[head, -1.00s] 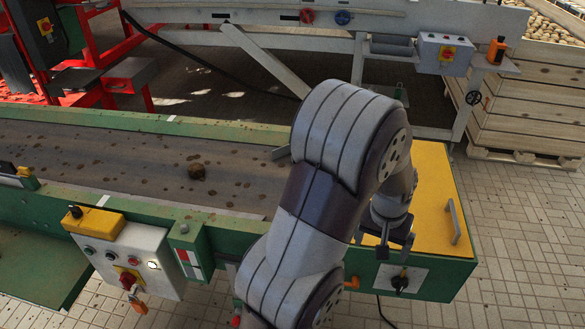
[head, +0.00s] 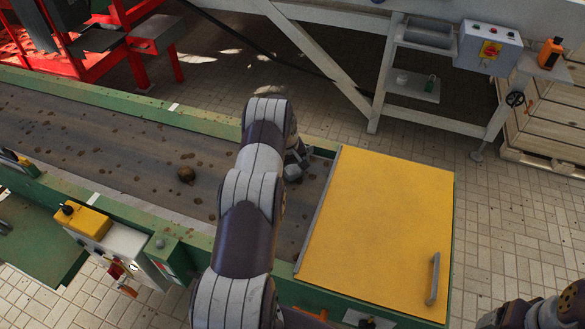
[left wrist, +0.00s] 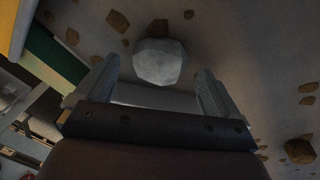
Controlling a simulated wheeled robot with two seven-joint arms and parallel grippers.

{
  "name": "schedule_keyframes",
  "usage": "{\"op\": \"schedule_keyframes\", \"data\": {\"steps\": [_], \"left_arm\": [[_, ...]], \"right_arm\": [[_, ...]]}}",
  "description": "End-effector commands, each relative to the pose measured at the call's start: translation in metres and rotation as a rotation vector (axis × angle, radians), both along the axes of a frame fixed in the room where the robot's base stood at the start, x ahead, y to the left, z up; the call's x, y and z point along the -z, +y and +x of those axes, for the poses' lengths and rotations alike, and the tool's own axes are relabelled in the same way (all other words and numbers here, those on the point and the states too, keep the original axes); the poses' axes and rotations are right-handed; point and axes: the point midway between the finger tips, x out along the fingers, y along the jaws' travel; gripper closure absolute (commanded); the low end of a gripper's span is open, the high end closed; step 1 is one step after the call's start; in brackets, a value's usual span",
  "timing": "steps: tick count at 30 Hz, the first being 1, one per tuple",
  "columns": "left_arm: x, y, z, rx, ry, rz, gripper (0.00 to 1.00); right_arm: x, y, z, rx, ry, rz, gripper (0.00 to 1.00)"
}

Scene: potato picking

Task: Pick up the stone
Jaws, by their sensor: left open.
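The stone (left wrist: 160,62) is a pale grey, faceted lump on the dark, dirty conveyor belt. In the left wrist view it lies at the fingertips of my left gripper (left wrist: 158,80), between the two fingers. The fingers are apart, with a gap on each side of the stone. In the head view my left gripper (head: 297,158) is over the belt near its yellow end cover, partly hidden by my own arm. A light grey patch under it appears to be the stone (head: 292,173). My right gripper does not show clearly; only parts of my right arm are at the lower right.
A brown potato-like lump (head: 186,174) lies on the belt (head: 120,150), left of my arm. The yellow cover (head: 380,230) closes the belt's right end. Green side rails border the belt. A control box (head: 115,240) stands in front, and a white machine frame (head: 385,75) behind.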

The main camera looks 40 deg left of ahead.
Motion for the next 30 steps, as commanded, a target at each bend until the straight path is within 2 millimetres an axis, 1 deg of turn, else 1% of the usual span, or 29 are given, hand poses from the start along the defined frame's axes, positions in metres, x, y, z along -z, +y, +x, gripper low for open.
{"op": "schedule_keyframes", "data": {"steps": [1,4,9,10,11,12,14,15,16,25,28,30], "left_arm": [[0.006,-0.001,0.001,0.001,0.002,-0.002,0.04],[0.013,-0.001,0.002,0.002,0.001,-0.001,0.04],[0.014,-0.001,0.002,0.002,0.001,-0.001,0.04],[0.014,-0.001,0.002,0.002,0.001,-0.001,0.07],[0.014,-0.001,0.002,0.002,0.001,-0.001,0.17],[0.014,-0.001,0.002,0.002,0.001,-0.001,0.3],[0.014,-0.001,0.002,0.002,0.001,-0.001,0.49],[0.014,-0.001,0.002,0.002,0.001,-0.001,0.62],[0.014,-0.001,0.002,0.002,0.001,-0.001,0.71],[0.011,-0.001,0.003,0.002,-0.001,0.001,0.71],[0.005,-0.001,0.003,0.002,-0.002,0.002,0.71],[-0.005,-0.001,0.004,0.002,-0.004,0.003,0.71]], "right_arm": [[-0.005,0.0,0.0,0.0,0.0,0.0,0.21],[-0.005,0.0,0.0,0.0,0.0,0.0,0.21],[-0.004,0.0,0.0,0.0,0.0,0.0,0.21],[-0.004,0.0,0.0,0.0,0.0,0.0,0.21],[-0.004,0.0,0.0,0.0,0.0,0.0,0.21],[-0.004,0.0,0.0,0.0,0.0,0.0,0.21],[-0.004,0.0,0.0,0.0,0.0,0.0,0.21],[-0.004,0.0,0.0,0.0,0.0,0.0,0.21],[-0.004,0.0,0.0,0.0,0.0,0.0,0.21],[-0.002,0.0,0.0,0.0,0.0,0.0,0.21],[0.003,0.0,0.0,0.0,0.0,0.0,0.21],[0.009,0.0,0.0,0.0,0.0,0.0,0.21]]}}
